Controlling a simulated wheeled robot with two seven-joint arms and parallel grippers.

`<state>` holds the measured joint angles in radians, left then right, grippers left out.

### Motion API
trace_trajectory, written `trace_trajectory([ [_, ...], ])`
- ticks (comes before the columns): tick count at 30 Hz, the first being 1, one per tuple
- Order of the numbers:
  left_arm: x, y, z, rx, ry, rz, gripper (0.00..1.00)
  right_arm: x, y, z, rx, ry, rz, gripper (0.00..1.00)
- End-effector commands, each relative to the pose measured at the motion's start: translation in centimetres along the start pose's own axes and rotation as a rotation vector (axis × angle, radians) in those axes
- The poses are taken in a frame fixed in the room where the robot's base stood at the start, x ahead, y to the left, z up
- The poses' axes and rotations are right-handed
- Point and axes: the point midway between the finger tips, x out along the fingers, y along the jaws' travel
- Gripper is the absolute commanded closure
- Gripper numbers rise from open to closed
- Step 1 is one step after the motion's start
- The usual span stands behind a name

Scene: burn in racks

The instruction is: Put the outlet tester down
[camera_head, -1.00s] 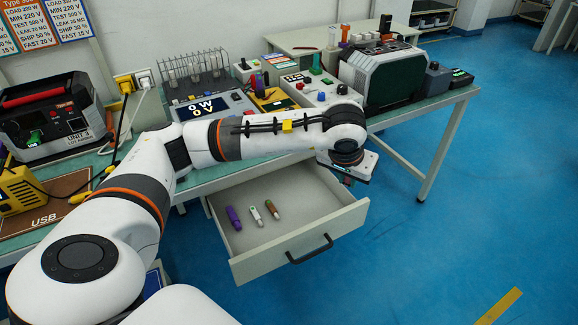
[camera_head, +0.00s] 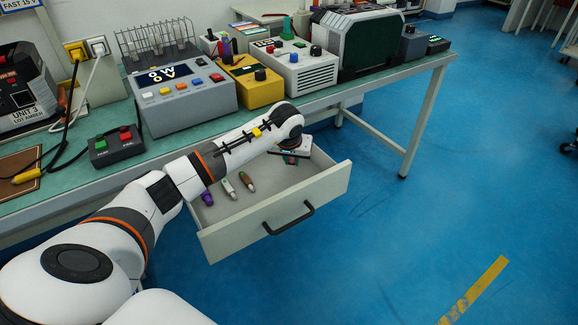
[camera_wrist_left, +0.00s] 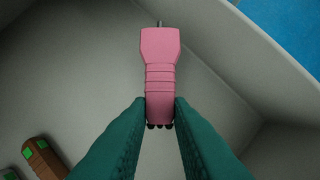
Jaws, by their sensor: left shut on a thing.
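The outlet tester (camera_wrist_left: 160,75) is a pink, ribbed handheld tool with a metal tip, seen in the left wrist view. My left gripper (camera_wrist_left: 160,118) is shut on its lower end, with a teal finger on each side. Behind it are the grey floor and walls of an open drawer. In the head view my left gripper (camera_head: 290,158) is over the back right part of the drawer (camera_head: 280,212), and the tester is hidden there by my arm. I cannot tell whether the tester touches the drawer floor. My right gripper is not in view.
In the drawer's left part lie a purple tool (camera_head: 207,198), a white one (camera_head: 228,188) and a brown one (camera_head: 247,181); the brown one also shows in the wrist view (camera_wrist_left: 44,157). The bench (camera_head: 100,188) above holds several instruments. The drawer's right side looks clear.

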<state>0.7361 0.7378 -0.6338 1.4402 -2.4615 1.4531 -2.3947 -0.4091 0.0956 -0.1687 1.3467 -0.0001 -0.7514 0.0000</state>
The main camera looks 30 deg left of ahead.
Motion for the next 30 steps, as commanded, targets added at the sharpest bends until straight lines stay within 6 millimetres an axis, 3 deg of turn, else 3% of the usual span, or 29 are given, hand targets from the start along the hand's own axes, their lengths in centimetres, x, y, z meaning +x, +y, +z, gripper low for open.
trace_trajectory([
  [7,3.0,0.0,-1.3,-0.001,0.002,0.000,1.00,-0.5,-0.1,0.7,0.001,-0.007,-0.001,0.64],
  [23,3.4,0.0,-1.4,0.000,0.000,0.001,1.00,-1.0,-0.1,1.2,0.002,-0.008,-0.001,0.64],
  [24,3.4,0.0,-1.4,0.000,0.000,0.001,0.76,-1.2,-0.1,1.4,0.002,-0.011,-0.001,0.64],
  [27,3.4,0.0,-1.4,0.000,0.000,0.001,0.60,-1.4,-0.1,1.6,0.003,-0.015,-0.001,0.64],
  [30,3.4,0.0,-1.4,0.000,0.000,0.001,0.59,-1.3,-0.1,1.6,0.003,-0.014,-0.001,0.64],
])
